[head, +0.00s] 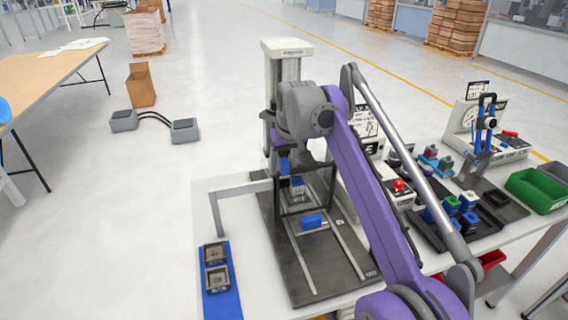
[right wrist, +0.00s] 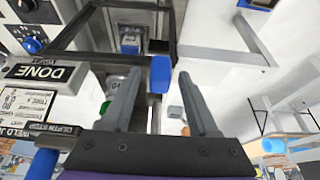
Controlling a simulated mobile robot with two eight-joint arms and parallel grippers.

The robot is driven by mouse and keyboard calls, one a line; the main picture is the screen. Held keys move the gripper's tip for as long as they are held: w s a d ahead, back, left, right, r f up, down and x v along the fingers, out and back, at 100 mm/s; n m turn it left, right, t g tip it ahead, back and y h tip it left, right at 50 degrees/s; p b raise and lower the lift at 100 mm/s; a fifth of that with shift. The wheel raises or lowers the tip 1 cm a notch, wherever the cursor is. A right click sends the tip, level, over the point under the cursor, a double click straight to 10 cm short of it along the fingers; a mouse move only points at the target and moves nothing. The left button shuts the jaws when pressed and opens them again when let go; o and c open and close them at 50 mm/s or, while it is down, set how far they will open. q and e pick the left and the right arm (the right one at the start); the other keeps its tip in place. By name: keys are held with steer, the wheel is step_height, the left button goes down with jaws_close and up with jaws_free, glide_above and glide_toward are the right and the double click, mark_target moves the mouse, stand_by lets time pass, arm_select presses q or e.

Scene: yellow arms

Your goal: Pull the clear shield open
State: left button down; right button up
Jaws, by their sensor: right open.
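The shield shows as a dark frame (right wrist: 72,32) in the right wrist view, with clear area between its bars. A blue handle (right wrist: 160,74) hangs from its edge. My right gripper (right wrist: 157,78) is open, with one finger on each side of the blue handle. I cannot tell whether either finger touches it. In the head view the dark frame (head: 279,199) stands over the base plate of the press, and my right gripper (head: 290,160) is at its upper part, partly hidden by my wrist. My left gripper is not in view.
The grey press column (head: 287,65) rises behind the frame. A blue block (head: 312,222) lies on the railed plate. A blue tray (head: 221,306) with two square parts is at the left. Controls, tools and a green bin (head: 536,190) crowd the table's right.

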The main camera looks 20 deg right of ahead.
steer(key=shift+f, duration=0.1)
jaws_close()
stand_by(0.3)
stand_by(1.1)
